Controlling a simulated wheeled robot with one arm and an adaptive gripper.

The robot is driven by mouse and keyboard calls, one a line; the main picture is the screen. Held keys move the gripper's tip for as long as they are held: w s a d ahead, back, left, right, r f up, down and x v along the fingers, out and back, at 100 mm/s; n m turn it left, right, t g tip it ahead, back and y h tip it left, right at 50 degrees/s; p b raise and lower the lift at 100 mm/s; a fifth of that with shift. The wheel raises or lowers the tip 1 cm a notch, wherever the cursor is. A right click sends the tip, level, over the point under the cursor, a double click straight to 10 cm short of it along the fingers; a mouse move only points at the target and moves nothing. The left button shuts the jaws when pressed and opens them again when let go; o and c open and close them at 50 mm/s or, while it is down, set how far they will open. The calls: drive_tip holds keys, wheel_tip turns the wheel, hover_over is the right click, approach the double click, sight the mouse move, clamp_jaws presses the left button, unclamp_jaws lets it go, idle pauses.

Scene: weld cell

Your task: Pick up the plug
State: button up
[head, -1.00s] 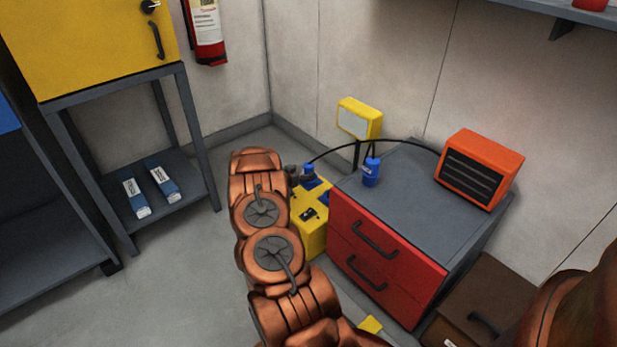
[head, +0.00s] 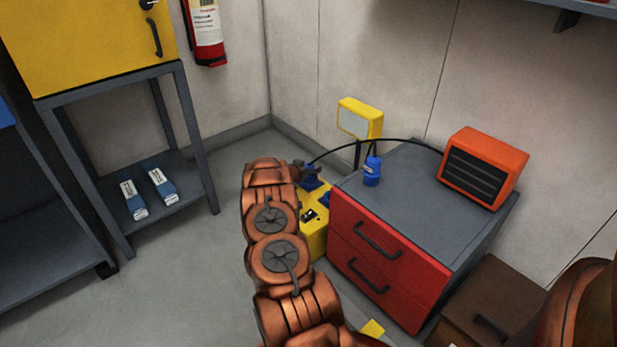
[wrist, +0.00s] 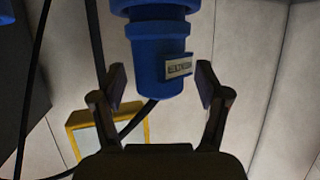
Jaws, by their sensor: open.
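A blue plug (head: 312,176) stands at the yellow box (head: 316,236), with a black cable arching from it toward the orange heater. In the wrist view the blue plug (wrist: 160,60), with a white label on its side, fills the space between my fingers. My gripper (head: 300,170) is at the plug in the head view, partly hidden by my arm. In the wrist view my gripper (wrist: 162,80) is open, one finger on each side of the plug. Small gaps show between the fingers and the plug.
A second blue connector (head: 372,171) stands on the grey-topped red drawer cabinet (head: 400,205). The orange heater (head: 484,168) sits on the same top. A yellow lamp (head: 360,117) stands behind. Open floor (head: 185,285) lies to the left.

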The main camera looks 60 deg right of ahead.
drive_tip(key=shift+c, duration=0.2)
clamp_jaws()
idle(0.4)
